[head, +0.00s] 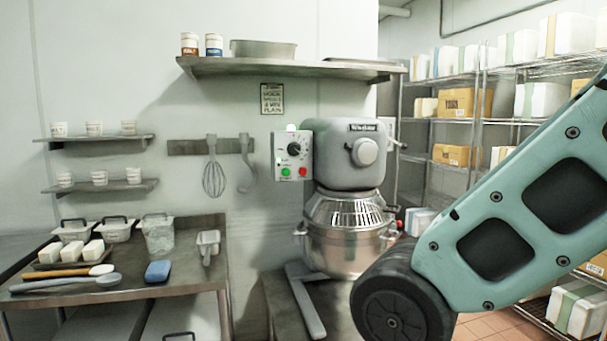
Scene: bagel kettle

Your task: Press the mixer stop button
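The mixer (345,158) stands in the middle of the head view, a grey machine with a wire guard and a steel bowl (345,247). Its white control box (292,154) is on its left side, with a black dial, a green button (286,172) and a red button (303,171) at lower right. The red button is unobstructed; its label is too small to read. My teal arm comes in from the right, with a dark rounded joint in front of the mixer's lower right. My gripper is not in the frame.
A steel table (190,262) at left holds tubs, white blocks, utensils and a blue sponge (158,271). A wall shelf (290,68) hangs above the mixer. A whisk (214,178) and a hook hang left of the control box. Wire racks with boxes stand at right.

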